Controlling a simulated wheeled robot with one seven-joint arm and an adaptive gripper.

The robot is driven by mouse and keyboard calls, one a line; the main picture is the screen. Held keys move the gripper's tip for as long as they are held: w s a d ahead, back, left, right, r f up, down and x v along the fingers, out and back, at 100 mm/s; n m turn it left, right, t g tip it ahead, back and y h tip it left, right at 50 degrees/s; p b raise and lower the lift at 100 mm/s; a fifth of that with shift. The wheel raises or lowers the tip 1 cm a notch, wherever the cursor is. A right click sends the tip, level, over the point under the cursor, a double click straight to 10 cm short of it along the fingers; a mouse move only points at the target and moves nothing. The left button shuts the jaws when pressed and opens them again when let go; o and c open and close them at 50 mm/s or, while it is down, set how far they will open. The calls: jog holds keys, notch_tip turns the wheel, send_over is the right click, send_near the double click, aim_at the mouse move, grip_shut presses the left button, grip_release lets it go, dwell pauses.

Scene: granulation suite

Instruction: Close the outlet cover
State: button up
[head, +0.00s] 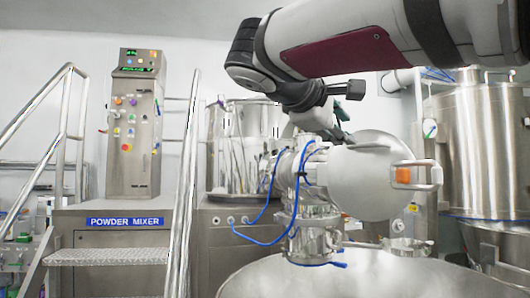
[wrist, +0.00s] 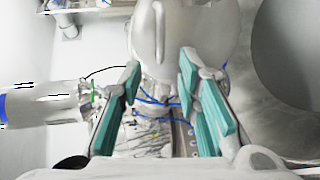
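The outlet cover (head: 365,183) appears to be the pale, rounded metal piece right of the outlet housing (head: 300,165) in the head view. A looped handle (head: 428,187) with an orange part sits at its right end. I cannot tell how far the cover is open. In the wrist view the rounded cover (wrist: 205,32) is at top centre, with a loop handle (wrist: 159,30) pointing up. My gripper (head: 346,103) is above the outlet and cover in the head view. Its teal fingers (wrist: 158,82) are spread, with nothing held between them.
Blue hoses (head: 268,238) loop left of the outlet. A large metal bowl (head: 330,280) lies below it. The powder mixer cabinet (head: 120,250), steps and rails are at left. A steel vessel (head: 480,145) stands at right. My arm crosses the upper right.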

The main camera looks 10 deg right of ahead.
aim_at(362, 145)
jog(key=x, duration=1.2)
jog(key=shift+w+d+f, duration=0.1)
jog(key=shift+d, duration=0.15)
grip_shut()
